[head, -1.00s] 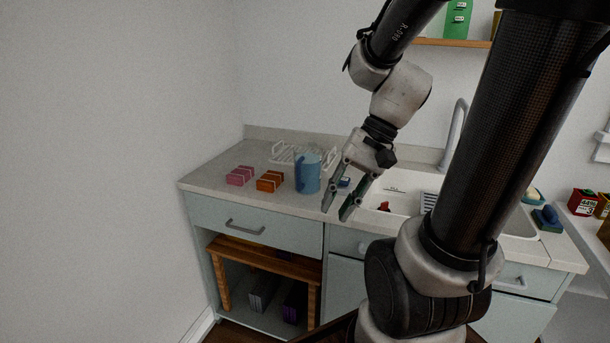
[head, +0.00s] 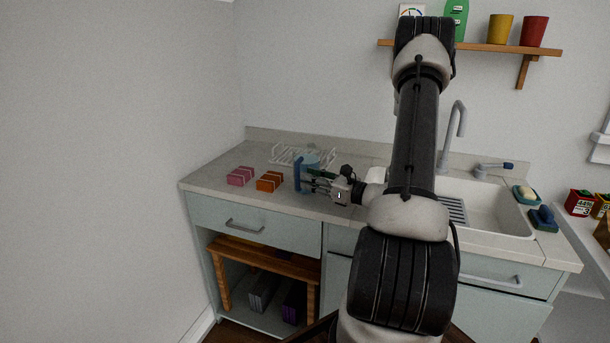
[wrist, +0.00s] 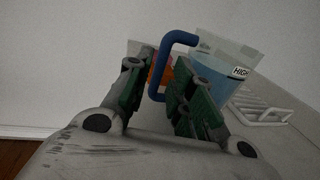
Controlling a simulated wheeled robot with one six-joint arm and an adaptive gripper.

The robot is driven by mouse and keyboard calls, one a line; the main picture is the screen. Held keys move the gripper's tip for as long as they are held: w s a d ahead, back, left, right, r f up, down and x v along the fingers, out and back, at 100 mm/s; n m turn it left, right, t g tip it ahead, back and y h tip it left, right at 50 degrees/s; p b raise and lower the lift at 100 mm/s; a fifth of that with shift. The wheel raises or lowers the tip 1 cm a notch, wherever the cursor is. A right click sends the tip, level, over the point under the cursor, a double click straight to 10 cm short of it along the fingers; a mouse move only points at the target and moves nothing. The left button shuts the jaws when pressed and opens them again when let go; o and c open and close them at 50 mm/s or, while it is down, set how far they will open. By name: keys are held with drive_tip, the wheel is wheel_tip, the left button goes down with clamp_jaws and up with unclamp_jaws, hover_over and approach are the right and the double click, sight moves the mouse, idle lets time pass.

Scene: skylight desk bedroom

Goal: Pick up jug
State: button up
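The jug is a see-through blue vessel (head: 309,159) on the counter, upright, with a dark blue handle (head: 298,176). In the wrist view its body (wrist: 229,68) is right of centre and its handle (wrist: 176,38) shows ahead, in the gap between my fingers. My gripper (head: 311,180) reaches in low from the right, its fingers in front of the jug and apart. The wrist view also shows the gripper (wrist: 163,80) open, with green finger pads. I cannot tell whether a finger touches the handle. The fingers hide part of the jug.
An orange box (head: 270,181) and a pink box (head: 240,176) lie left of the jug. A white wire rack (head: 290,153) stands behind it. The sink (head: 490,205) with its tap (head: 455,125) is to the right. The counter's front edge (head: 250,205) is close.

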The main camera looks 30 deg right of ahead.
sight(297, 186)
drive_tip(key=x, duration=0.5)
drive_tip(key=shift+w+r, duration=0.1)
drive_tip(key=shift+w, duration=0.1)
clamp_jaws()
